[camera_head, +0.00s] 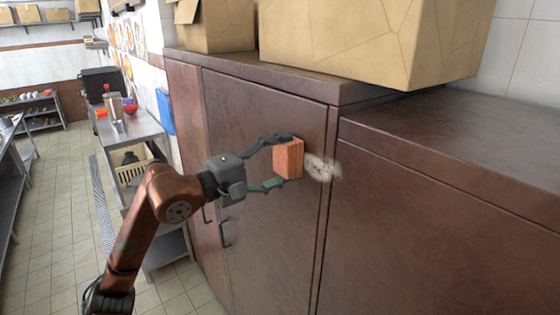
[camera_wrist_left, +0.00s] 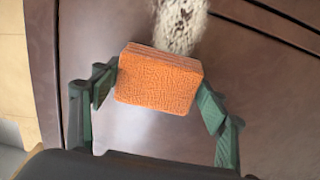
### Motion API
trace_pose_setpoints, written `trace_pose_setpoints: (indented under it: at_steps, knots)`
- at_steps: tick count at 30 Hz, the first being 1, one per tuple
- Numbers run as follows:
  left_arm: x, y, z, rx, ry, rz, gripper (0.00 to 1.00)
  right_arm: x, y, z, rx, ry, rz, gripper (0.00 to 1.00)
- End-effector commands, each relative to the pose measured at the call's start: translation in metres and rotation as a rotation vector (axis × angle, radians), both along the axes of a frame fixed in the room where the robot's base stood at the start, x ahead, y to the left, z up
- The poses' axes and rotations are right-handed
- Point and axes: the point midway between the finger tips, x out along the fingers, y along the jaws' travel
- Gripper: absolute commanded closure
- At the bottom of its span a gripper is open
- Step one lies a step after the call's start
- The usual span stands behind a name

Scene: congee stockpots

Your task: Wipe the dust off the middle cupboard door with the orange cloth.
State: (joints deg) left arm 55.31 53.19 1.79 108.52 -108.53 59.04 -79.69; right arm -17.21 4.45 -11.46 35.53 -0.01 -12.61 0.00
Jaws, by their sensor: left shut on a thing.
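My left gripper (camera_head: 284,162) is shut on the orange cloth (camera_head: 289,158), a thick block-like pad. The cloth is at the upper right part of the middle cupboard door (camera_head: 265,225), close against its face; I cannot tell whether it touches. A pale grey dust patch (camera_head: 322,168) shows just right of the cloth, near the door's right edge. In the left wrist view the cloth (camera_wrist_left: 160,80) sits between the green fingers, and the dust (camera_wrist_left: 181,24) spreads above it, partly hidden behind it. My right gripper is not in view.
Cardboard boxes (camera_head: 380,40) stand on top of the brown cupboards. A lower cupboard (camera_head: 450,220) juts at the right. A metal table (camera_head: 130,128) with a cream basket (camera_head: 132,167) below stands at the left. Tiled floor (camera_head: 55,210) is open there.

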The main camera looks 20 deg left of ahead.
Motion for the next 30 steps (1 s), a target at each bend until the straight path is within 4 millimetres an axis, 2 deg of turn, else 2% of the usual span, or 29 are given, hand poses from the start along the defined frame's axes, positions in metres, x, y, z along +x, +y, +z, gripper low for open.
trace_pose_setpoints:
  at_steps: [10,21,30]
  knots:
    - [0.002,-0.004,0.0,0.002,-0.001,0.0,0.51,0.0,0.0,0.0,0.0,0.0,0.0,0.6]
    - [-0.017,-0.026,0.0,0.003,-0.003,-0.001,0.51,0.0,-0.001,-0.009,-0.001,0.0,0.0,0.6]
    - [-0.024,-0.035,0.0,0.003,-0.003,-0.001,0.51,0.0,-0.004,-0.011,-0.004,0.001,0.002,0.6]
